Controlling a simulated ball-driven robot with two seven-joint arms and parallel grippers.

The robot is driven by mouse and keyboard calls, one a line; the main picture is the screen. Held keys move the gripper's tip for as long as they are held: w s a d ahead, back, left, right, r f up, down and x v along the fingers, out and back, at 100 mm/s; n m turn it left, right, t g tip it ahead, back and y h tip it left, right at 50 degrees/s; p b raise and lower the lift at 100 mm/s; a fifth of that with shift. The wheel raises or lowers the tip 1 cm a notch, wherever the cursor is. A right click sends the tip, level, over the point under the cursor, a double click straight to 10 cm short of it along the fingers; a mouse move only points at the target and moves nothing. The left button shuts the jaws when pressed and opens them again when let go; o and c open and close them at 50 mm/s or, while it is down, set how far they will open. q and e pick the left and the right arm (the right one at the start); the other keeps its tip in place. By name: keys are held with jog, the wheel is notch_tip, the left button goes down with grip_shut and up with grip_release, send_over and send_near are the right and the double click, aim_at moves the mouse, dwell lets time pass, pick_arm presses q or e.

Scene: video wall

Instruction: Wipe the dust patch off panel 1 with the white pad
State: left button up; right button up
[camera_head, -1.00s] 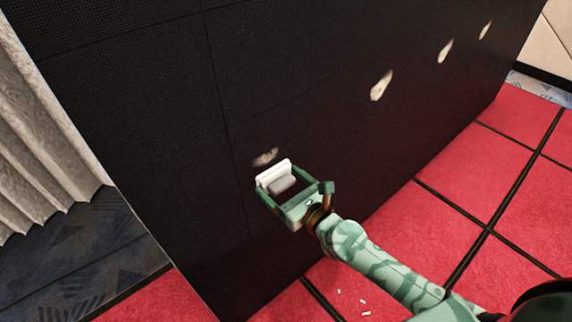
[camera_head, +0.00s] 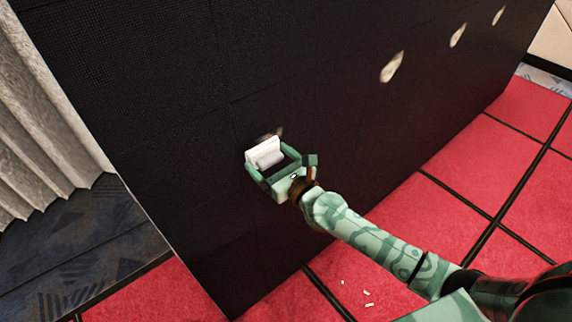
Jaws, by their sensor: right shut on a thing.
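The white pad (camera_head: 264,152) is held in my right gripper (camera_head: 268,163), which is shut on it. The pad is in front of the black video wall (camera_head: 170,110), at the lower part of a dust patch (camera_head: 277,133). The patch is a pale smudge, partly hidden behind the pad. I cannot tell whether the pad touches the wall. More pale dust patches show to the right: one (camera_head: 391,67), another (camera_head: 457,36) and one near the top right (camera_head: 498,16). No panel numbers are visible. My left gripper is not in view.
Red floor tiles (camera_head: 470,150) with dark seams lie below the wall, with a few small white scraps (camera_head: 367,293) on them. A grey pleated curtain (camera_head: 45,130) and dark patterned carpet (camera_head: 75,245) are at the left. The wall's left edge is near the curtain.

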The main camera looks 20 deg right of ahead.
jog(key=shift+d, duration=0.1)
dwell(0.4)
jog(key=shift+x, duration=1.25)
